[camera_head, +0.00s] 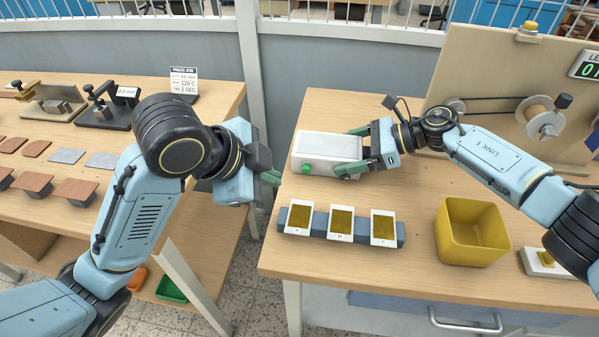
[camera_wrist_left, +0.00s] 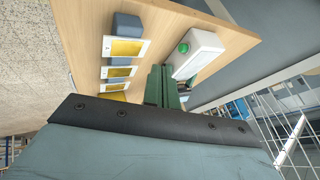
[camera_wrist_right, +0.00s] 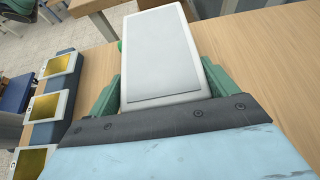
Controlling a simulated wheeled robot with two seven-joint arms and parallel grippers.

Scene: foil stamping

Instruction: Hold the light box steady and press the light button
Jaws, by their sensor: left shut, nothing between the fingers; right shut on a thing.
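The light box (camera_head: 325,148) is a white box with a pale grey top panel, lying on the right-hand table near its left edge. My right gripper (camera_head: 354,156) is shut on the box's right end, one green finger on each side, also clear in the right wrist view (camera_wrist_right: 160,85). My left gripper (camera_head: 270,178) is shut and empty, left of the button and apart from it, over the gap by the table edge. In the left wrist view the closed fingers (camera_wrist_left: 162,88) are beside the box (camera_wrist_left: 200,55) and its button (camera_wrist_left: 183,47).
A blue-grey rack (camera_head: 316,225) with three gold-windowed cards stands in front of the box. A yellow bin (camera_head: 471,232) and a white base with a yellow button (camera_head: 543,262) are to the right. A spool machine (camera_head: 500,90) stands behind. A second table (camera_head: 225,92) is at left.

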